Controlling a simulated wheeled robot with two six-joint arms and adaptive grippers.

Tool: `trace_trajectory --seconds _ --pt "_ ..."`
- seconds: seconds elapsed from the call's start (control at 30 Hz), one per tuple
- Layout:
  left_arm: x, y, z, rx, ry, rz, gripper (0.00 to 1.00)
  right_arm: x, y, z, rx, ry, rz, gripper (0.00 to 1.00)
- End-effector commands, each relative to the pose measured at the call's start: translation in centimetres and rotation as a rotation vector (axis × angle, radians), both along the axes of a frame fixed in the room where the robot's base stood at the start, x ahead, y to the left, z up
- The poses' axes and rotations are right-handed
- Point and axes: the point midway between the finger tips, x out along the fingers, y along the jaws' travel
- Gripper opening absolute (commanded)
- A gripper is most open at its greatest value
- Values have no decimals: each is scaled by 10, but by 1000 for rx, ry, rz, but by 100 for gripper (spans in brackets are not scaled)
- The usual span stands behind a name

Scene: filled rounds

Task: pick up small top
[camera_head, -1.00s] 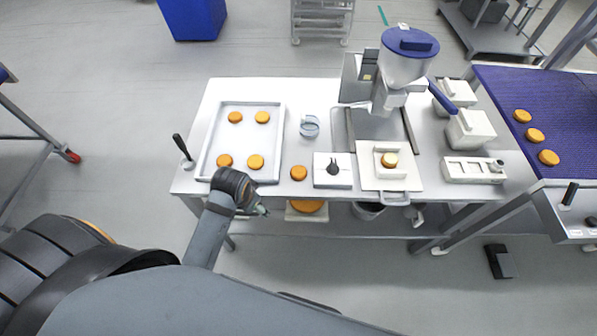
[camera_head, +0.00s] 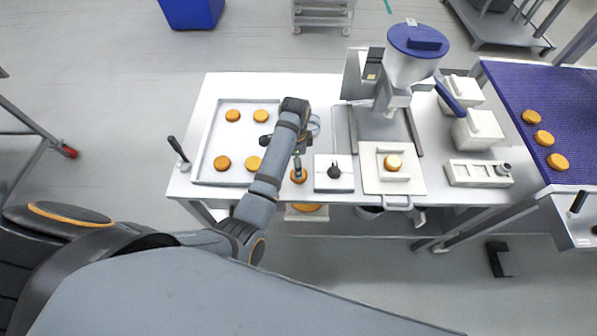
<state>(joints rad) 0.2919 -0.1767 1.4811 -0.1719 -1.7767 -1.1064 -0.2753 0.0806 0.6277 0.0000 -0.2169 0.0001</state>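Orange-brown rounds lie on the white table. One round (camera_head: 299,176) sits on the bare table right of the tray, partly hidden under my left gripper (camera_head: 297,168). The gripper points down over this round; it is too small to tell whether the fingers touch it or are open. Several more rounds, such as this front-left round (camera_head: 222,162), lie on the pale tray (camera_head: 207,145). I cannot tell which piece is the small top. My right gripper is not in view.
A white block with a black knob (camera_head: 334,171) stands close right of the gripper. A blue-lidded hopper machine (camera_head: 408,65) stands behind. A grey cup (camera_head: 314,128) is partly behind my arm. A purple conveyor (camera_head: 560,110) with rounds is at right.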

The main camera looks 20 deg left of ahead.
Motion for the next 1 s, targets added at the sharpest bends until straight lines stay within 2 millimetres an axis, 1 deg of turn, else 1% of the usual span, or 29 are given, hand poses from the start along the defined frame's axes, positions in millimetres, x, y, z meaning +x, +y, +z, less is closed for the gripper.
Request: trace_trajectory --seconds 0.1,0.2,0.23,0.3,0.37,0.5,0.57,0.63,0.7,0.9,1.0 --pt "0 0 -17 1 0 1 84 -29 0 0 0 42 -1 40" --pt "1 0 -24 0 -1 2 84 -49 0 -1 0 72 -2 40" --pt "1 0 -25 1 -2 3 84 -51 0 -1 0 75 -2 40" --pt "1 0 -25 1 -2 3 84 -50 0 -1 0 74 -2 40" --pt "1 0 -30 1 0 3 84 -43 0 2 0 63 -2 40" --pt "5 -2 -53 2 1 2 84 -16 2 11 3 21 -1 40" --pt "5 -2 -64 1 2 2 84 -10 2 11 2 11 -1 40" --pt "5 -2 -72 1 0 3 84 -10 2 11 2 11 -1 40" --pt "5 -2 -76 0 -2 4 84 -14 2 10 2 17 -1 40" --pt "5 -3 -77 0 -3 4 84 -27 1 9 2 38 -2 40" --pt "5 -2 -77 0 -3 4 71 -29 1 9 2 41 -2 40"
